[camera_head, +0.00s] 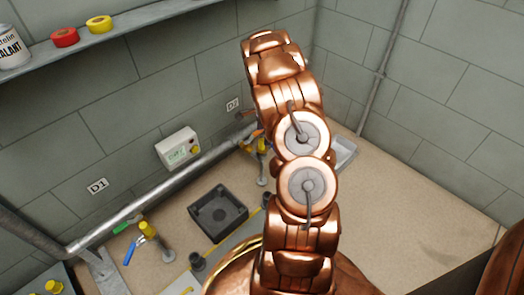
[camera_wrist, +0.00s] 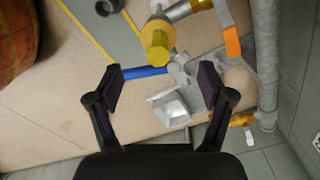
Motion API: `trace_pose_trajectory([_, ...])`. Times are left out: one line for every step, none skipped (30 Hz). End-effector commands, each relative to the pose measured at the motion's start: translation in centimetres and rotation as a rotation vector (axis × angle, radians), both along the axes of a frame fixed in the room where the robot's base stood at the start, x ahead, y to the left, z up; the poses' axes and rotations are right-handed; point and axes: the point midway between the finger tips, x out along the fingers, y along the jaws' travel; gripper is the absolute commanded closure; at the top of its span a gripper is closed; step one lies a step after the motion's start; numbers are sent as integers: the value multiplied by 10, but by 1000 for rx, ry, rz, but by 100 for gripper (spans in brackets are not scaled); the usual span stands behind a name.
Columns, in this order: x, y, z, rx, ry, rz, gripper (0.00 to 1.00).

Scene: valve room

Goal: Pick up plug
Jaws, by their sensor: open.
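In the wrist view a yellow hexagonal plug (camera_wrist: 156,50) sits on the end of a pale pipe stub at the top middle. My gripper (camera_wrist: 161,82) is open and empty, with one finger on each side of the picture. The plug shows just beyond the fingertips, between their lines, and no contact shows. In the head view my copper arm hides my gripper and part of the area around it. A yellow piece (camera_head: 262,146) shows beside the arm near the pipe. Another yellow cap (camera_head: 146,228) stands on a fitting at the lower left.
A blue handle (camera_wrist: 146,71) and an orange handle (camera_wrist: 232,42) lie close to the plug. A pale tray (camera_wrist: 172,110) shows between the fingers. A long pipe (camera_head: 175,183) runs along the wall. A black square tray (camera_head: 219,213) stands left of my arm. Bench is clear at right.

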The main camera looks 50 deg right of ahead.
Motion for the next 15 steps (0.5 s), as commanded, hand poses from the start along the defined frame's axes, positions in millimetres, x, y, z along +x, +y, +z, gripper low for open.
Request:
trace_pose_trajectory([0,0,-8,0,1,1,20])
trace_pose_trajectory([0,1,-11,0,1,1,20])
trace_pose_trajectory([0,1,-13,0,1,2,20])
trace_pose_trajectory([0,1,-15,0,0,2,20])
trace_pose_trajectory([0,1,-16,0,0,2,20])
trace_pose_trajectory([0,1,-17,-1,0,2,20])
trace_pose_trajectory([1,2,-19,-1,0,3,20])
trace_pose_trajectory([1,2,-22,-1,0,3,20])
trace_pose_trajectory([1,3,-26,-1,0,3,20])
trace_pose_trajectory([1,3,-29,-1,0,3,20])
trace_pose_trajectory([1,4,-33,-1,0,3,20])
trace_pose_trajectory([1,5,-39,-1,0,3,20])
trace_pose_trajectory([1,6,-43,-1,0,2,20])
trace_pose_trajectory([1,6,-47,0,0,2,20])
trace_pose_trajectory([1,7,-52,0,0,2,20])
